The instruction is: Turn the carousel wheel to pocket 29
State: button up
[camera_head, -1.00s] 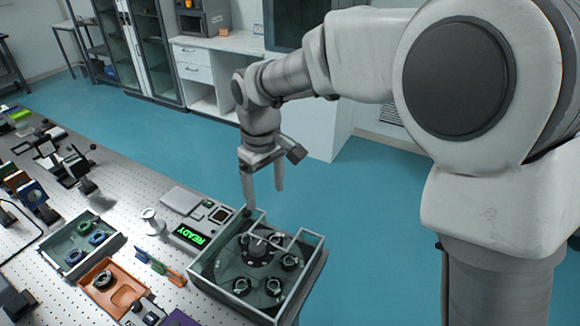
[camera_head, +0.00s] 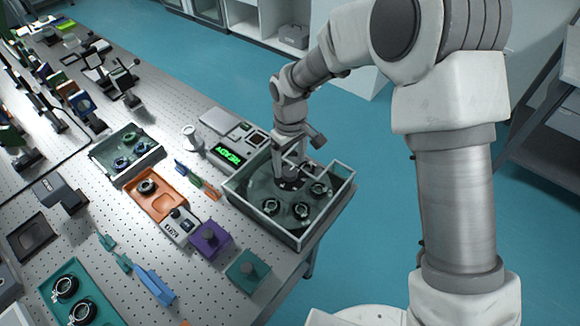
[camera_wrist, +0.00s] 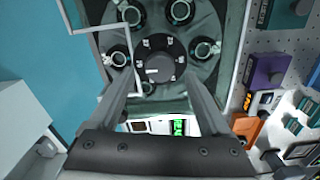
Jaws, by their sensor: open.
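The carousel wheel (camera_wrist: 202,80) is a dark disc with several round pockets holding ring-shaped parts. It sits in a clear-walled, open-topped box (camera_head: 262,217) at the table's right edge. In the wrist view, a dark hub knob (camera_wrist: 158,66) with a pale label stands at the wheel's centre. My gripper (camera_wrist: 158,76) is open and empty, its fingers to either side of the knob in this view. In the head view, my gripper (camera_head: 290,180) is down within the box outline over the hub. I cannot tell whether the fingers touch the knob. Pocket numbers are unreadable.
A device with a green READY display (camera_head: 228,154) stands beside the box. An orange tray (camera_head: 167,187), a purple block (camera_head: 211,238) and a teal block (camera_head: 247,269) are nearby. A thin pale frame (camera_wrist: 103,30) rises at the box's edge.

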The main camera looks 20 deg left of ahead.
aim_at(290, 171)
jog(key=shift+f, duration=1.7)
grip_shut()
